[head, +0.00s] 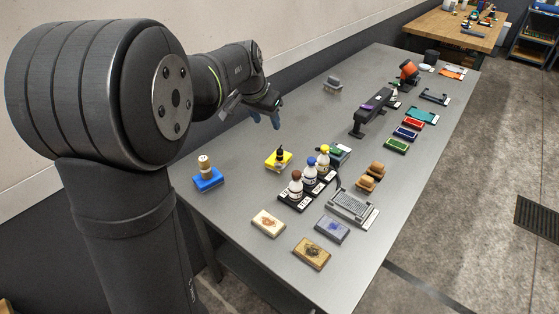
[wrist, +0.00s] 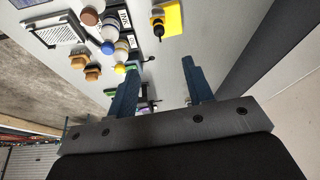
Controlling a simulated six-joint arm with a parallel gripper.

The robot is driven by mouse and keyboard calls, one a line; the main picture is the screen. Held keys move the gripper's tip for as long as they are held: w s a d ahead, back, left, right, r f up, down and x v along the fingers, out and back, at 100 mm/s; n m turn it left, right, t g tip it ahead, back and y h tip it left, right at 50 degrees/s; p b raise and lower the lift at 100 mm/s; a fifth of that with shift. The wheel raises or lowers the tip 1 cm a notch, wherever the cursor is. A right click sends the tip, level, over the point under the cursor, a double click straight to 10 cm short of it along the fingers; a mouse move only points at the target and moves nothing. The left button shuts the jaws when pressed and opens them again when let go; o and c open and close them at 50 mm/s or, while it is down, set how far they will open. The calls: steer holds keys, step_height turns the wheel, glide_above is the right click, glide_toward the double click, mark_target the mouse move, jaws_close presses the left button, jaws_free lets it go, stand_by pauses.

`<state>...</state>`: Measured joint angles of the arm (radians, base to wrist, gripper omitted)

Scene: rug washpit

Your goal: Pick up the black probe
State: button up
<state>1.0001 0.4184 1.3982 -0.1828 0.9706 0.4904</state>
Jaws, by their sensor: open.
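A black upright piece with a pointed tip (head: 280,153) stands on a yellow block (head: 271,165) near the table's middle; it looks like the black probe. In the wrist view the black piece (wrist: 158,26) shows at the top, against the yellow block (wrist: 174,20). My gripper (head: 265,120) is open and empty above the table, beyond the yellow block in the head view. In the wrist view its two blue fingers (wrist: 160,64) stand apart with bare table between them. The black piece lies beyond the fingertips, not between them.
Three bottles with brown, blue and yellow caps (head: 310,172) stand in a black rack right of the yellow block. A blue block with a tan-topped piece (head: 208,178) is at left. A grey brush (head: 332,84) lies behind. The table around the yellow block's left is clear.

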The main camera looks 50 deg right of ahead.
mark_target(279, 151)
steer(key=x, duration=1.7)
steer(key=shift+s+d+f, duration=0.1)
steer(key=shift+s, duration=0.05)
jaws_close()
